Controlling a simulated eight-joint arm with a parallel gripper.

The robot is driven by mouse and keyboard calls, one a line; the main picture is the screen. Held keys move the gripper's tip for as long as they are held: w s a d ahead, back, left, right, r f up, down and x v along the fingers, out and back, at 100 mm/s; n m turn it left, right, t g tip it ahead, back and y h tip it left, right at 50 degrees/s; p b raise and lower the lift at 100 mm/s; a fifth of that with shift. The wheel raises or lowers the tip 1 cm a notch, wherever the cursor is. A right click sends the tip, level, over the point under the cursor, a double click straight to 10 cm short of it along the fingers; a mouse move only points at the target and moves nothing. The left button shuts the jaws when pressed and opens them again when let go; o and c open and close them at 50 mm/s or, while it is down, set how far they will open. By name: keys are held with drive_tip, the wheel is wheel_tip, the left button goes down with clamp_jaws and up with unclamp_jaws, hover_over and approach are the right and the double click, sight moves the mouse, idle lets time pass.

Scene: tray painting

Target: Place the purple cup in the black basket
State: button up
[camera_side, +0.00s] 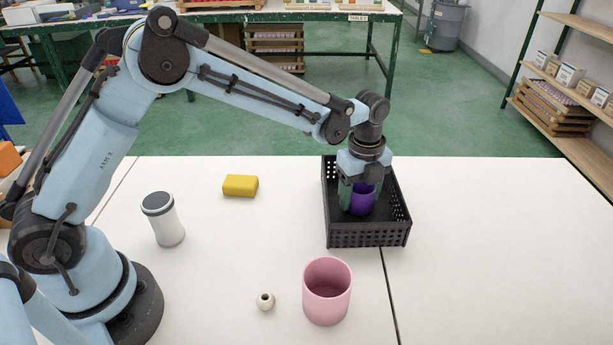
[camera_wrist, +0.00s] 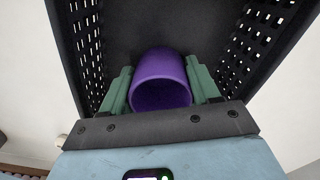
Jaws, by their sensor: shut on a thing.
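The purple cup (camera_side: 361,199) is between the green fingers of my gripper (camera_side: 358,196), inside the black basket (camera_side: 368,235). In the wrist view the purple cup (camera_wrist: 161,82) sits between the two fingers of my gripper (camera_wrist: 160,88), which are shut on it from both sides. Its open mouth faces the wrist camera. The perforated walls of the black basket (camera_wrist: 262,35) rise on both sides of the cup. I cannot tell whether the cup's base touches the basket floor.
A yellow block (camera_side: 240,186) and a white canister with a dark lid (camera_side: 163,219) are to the left. The table's right side is clear.

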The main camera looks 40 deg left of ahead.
drive_tip(key=shift+f, duration=0.1)
drive_tip(key=o, duration=1.1)
drive_tip(key=s+a+r+n+t, duration=0.1)
drive_tip(key=s+a+r+n, duration=0.15)
drive_tip(key=r, duration=0.55)
drive_tip(key=s+a+r+n+t, duration=0.1)
drive_tip(key=s+r+n, duration=0.15)
drive_tip(key=r, duration=0.55)
drive_tip(key=shift+s+a+f+n+t, duration=0.7)
drive_tip(key=shift+s+a+n, duration=0.65)
drive_tip(key=shift+s+n, duration=1.25)
drive_tip(key=shift+s+a+f+n+t, duration=0.4)
drive_tip(key=shift+s+a+n+t, duration=1.2)
drive_tip(key=shift+n, duration=1.6)
drive_tip(key=shift+s+a+f+n+t, duration=0.45)
drive_tip(key=shift+s+a+n, duration=0.65)
drive_tip(key=shift+s+n, duration=1.65)
